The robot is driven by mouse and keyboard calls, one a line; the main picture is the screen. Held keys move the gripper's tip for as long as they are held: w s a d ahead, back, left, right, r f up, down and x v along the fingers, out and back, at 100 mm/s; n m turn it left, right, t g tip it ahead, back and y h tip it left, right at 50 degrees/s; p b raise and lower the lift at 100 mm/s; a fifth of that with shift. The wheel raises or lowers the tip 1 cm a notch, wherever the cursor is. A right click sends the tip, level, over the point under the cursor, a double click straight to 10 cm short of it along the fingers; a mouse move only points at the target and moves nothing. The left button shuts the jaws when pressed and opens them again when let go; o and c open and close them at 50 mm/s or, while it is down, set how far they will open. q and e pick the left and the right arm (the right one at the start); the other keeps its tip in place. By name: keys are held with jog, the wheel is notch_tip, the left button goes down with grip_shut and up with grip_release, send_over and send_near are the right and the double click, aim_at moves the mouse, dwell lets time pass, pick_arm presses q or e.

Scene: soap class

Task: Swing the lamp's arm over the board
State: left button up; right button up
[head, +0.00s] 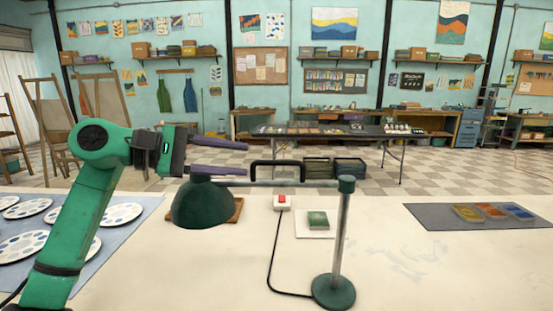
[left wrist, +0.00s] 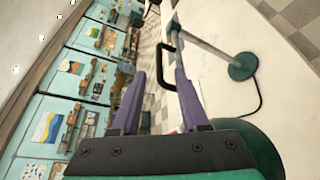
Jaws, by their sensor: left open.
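The lamp has a round green base (head: 333,292), an upright grey post and a level arm (head: 300,184) reaching left to a dark green shade (head: 203,206). A black handle (head: 277,163) stands up from the arm. The shade hangs over a brown wooden board (head: 236,212), mostly hidden by it. A pale square board (head: 315,232) with a green block (head: 317,219) lies right of the arm's middle. My left gripper (head: 248,158) is open and empty, its fingertips near the handle's left end. The left wrist view shows the handle (left wrist: 160,68) near the space between the fingertips (left wrist: 160,73). Contact is unclear.
A white switch box with a red button (head: 282,200) stands under the arm, with a black cord to the lamp's base. Plates (head: 24,246) lie on a mat at left. A dark mat (head: 440,217) with coloured trays is at right. The front right table is clear.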

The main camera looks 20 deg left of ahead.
aim_at(268, 163)
pick_arm(q)
jog(key=p+x, duration=0.1)
jog(key=x, duration=0.4)
jog(key=p+x, duration=0.1)
jog(key=x, duration=0.2)
jog(key=shift+w+a+f+p, duration=0.15)
jog(key=shift+w+p, duration=0.15)
jog(key=shift+w, duration=0.15)
jog(key=shift+w+d+f, duration=0.1)
jog(key=shift+d+f, duration=0.05)
jog(key=shift+d, duration=0.35)
jog(key=shift+a, duration=0.1)
grip_shut()
pick_arm(e)
jog(key=r, duration=0.2)
jog(key=w+r, duration=0.1)
jog(key=shift+a+r, duration=0.15)
jog(key=shift+a, duration=0.15)
jog(key=shift+d, duration=0.3)
